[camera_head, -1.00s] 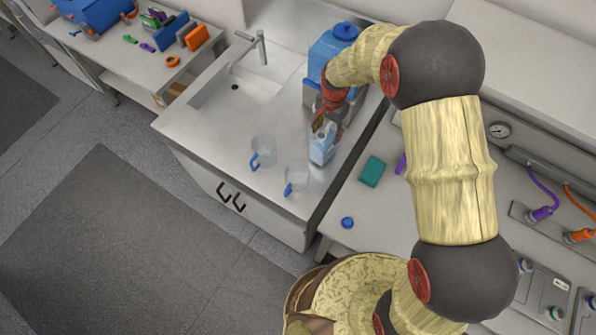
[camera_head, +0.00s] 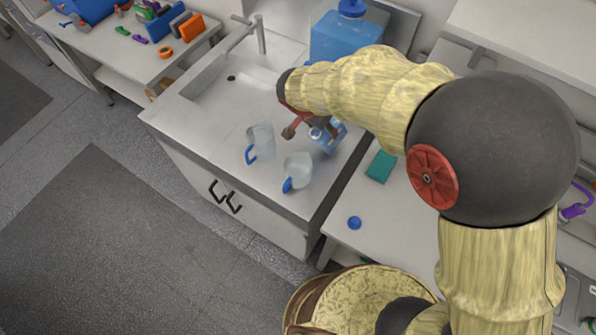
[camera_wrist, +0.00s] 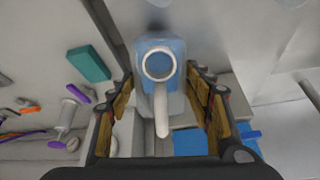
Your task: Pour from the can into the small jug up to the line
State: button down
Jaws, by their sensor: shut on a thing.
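The can is pale blue and see-through, with a white ring at its mouth and a white bar like a handle; it shows in the wrist view (camera_wrist: 178,66) and, partly behind my wrist, in the head view (camera_head: 328,138). My gripper (camera_wrist: 163,92) has its fingers on both sides of the can and is shut on it. The can looks tilted in the head view; I cannot tell whether its base touches the counter. Two clear jugs with blue handles stand left of it: a nearer one (camera_head: 298,168) and a farther one (camera_head: 261,137). Their fill lines are too small to see.
The steel counter (camera_head: 205,130) has a sink and tap (camera_head: 261,35) behind the jugs. A big blue container (camera_head: 340,40) stands at the back. A teal block (camera_head: 381,166) and a blue cap (camera_head: 354,223) lie on the right bench. The counter left of the jugs is clear.

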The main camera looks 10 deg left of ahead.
aim_at(312, 140)
jog(key=shift+s+a+f+t+h+b, duration=0.35)
jog(key=shift+s+t+b, duration=0.2)
jog(key=shift+b, duration=0.75)
jog(key=shift+s+a+f+t+h+b, duration=0.2)
jog(key=shift+s+a+t+b, duration=0.3)
jog(key=shift+b, duration=0.75)
jog(key=shift+f+t+h+b, duration=0.15)
jog(key=shift+t+h+b, duration=0.1)
jog(key=shift+b, duration=0.2)
jog(key=shift+r, duration=0.2)
jog(key=shift+s+f+t, duration=0.1)
jog(key=shift+f+t, duration=0.05)
jog(key=shift+t, duration=0.15)
jog(key=shift+s+a+f+t+h+b, duration=0.15)
jog(key=shift+f+t+h+b, duration=0.3)
jog(key=shift+b, duration=0.3)
jog(key=shift+s+f+t+h+b, duration=0.1)
jog(key=shift+f+t+h+b, duration=0.25)
jog(key=shift+t+b, duration=0.3)
jog(key=shift+s+a+r+t+h, duration=0.15)
jog(key=shift+s+r+t+h, duration=0.1)
jog(key=shift+t+h, duration=0.35)
dwell(2.5)
